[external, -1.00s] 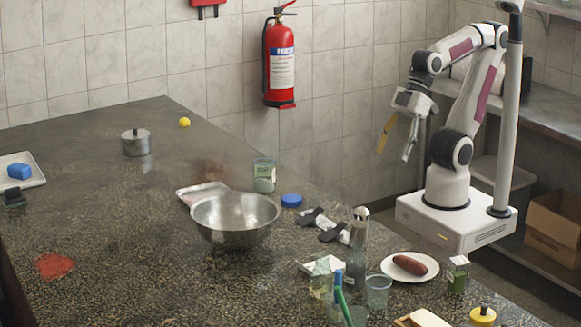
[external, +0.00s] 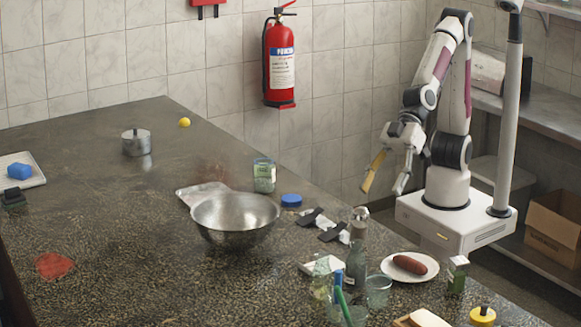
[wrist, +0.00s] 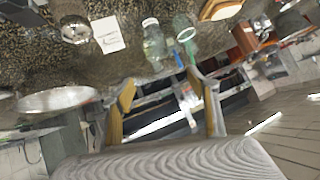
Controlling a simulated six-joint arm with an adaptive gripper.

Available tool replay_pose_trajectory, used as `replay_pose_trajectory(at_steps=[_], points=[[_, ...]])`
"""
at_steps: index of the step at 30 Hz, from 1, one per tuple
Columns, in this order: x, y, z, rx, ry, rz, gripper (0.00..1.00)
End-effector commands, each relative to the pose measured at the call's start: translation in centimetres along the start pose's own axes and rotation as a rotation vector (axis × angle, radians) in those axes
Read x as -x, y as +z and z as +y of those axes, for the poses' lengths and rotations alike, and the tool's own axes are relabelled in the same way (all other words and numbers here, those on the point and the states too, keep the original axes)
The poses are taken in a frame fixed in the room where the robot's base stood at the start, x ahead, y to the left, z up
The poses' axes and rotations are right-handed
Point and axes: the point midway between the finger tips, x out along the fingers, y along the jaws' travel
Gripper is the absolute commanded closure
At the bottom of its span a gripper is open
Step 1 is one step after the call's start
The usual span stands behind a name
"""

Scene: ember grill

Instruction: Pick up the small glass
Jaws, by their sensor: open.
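A small clear glass (external: 378,291) stands near the right edge of the dark stone counter, just right of a grey-topped bottle (external: 357,255). Another clear glass (external: 264,176), greenish inside, stands farther back behind the metal bowl. My gripper (external: 387,187) is open and empty, pointing down beyond the counter's edge, behind and above the small glass and apart from it. In the wrist view its two yellowish fingers (wrist: 166,92) are spread with nothing between them. A greenish-rimmed clear vessel (wrist: 184,28) shows at the top there; I cannot tell if it is the small glass.
A plate with a sausage (external: 410,264), a small green-filled jar (external: 457,275) and a container with pens (external: 345,308) crowd the small glass. A large metal bowl (external: 235,218) stands left. The counter's front left is mostly clear.

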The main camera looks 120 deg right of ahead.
Motion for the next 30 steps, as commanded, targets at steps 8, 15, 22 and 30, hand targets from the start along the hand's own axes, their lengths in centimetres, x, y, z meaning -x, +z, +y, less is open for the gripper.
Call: replay_pose_trajectory(at_steps=[8,15,22,30], points=[[-5.4,-0.5,-3.3,0.004,0.000,0.070,0.41],[-9.5,-0.1,-5.8,0.013,0.026,0.134,0.41],[-12.6,1.1,-7.7,0.027,0.062,0.186,0.41],[-15.3,2.9,-9.2,0.059,0.111,0.235,0.41]])
